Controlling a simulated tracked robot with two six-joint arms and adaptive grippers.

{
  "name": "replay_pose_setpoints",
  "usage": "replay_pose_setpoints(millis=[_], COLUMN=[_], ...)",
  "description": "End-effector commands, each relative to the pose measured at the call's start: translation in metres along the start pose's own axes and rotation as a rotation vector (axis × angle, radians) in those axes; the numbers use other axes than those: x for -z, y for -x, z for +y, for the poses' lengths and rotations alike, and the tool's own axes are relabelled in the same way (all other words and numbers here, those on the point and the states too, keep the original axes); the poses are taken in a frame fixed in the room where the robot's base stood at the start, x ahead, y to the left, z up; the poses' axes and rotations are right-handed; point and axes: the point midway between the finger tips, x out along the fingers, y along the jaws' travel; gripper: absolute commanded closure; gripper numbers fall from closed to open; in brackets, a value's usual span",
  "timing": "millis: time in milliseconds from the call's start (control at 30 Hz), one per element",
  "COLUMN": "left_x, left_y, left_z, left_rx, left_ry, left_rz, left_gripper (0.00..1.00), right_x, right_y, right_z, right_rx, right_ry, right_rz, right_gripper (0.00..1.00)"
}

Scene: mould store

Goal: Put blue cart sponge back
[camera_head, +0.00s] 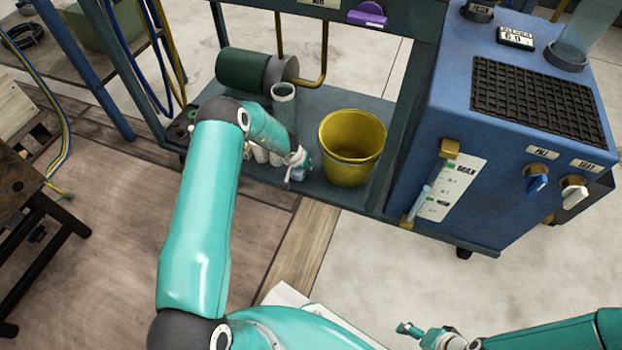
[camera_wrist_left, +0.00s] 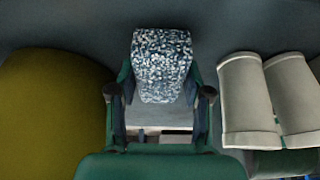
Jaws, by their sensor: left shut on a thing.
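The sponge (camera_wrist_left: 162,65) has a speckled blue-and-white face and stands between the two fingers of my left gripper (camera_wrist_left: 160,98) in the left wrist view. My left gripper (camera_head: 297,172) is shut on it, low over the cart's bottom shelf (camera_head: 315,196), left of the yellow bucket. In the head view only a small pale-blue bit of the sponge (camera_head: 298,174) shows at the fingertips. I cannot tell whether the sponge touches the shelf. My right gripper (camera_head: 408,329) is at the lower right, away from the cart; its finger opening is unclear.
The yellow bucket (camera_head: 352,148) stands close beside my left gripper. White rolls (camera_head: 262,155) lie on its other side, also in the wrist view (camera_wrist_left: 246,95). A clear cylinder (camera_head: 284,103) and green motor (camera_head: 243,70) are behind. A blue machine (camera_head: 480,140) stands right.

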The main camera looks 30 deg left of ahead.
Motion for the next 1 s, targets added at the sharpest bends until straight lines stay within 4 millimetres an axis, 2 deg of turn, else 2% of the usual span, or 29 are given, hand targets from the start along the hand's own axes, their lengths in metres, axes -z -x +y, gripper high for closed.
replay_pose_setpoints(millis=[33,67,433,467,600,1000], left_x=[-0.0048,-0.0054,-0.0059,-0.0058,-0.0058,-0.0044], left_y=[-0.0121,-0.0139,-0.0146,-0.0146,-0.0145,-0.0087], left_z=[-0.0001,-0.0001,-0.0001,-0.0001,-0.0002,-0.0006], left_rx=[0.000,0.000,0.000,0.000,0.000,0.000], left_ry=[-0.001,-0.001,0.000,0.001,0.001,0.000], left_rz=[0.000,0.001,0.000,0.000,0.000,0.001], left_gripper=[0.91,0.91,0.91,0.48,0.26,0.26], right_x=[-0.0001,-0.0001,0.0000,0.0000,0.0000,-0.0001], right_y=[-0.0105,-0.0117,-0.0095,-0.0095,-0.0096,-0.0080], right_z=[0.0038,0.0042,0.0034,0.0034,0.0035,0.0029], right_rx=[0.000,0.000,0.000,0.000,0.000,0.000], right_ry=[0.000,0.000,0.000,0.000,0.000,0.000], right_rz=[0.000,-0.001,0.000,0.000,0.000,0.000], right_gripper=[0.26,0.26,0.26,0.26,0.26,0.26])
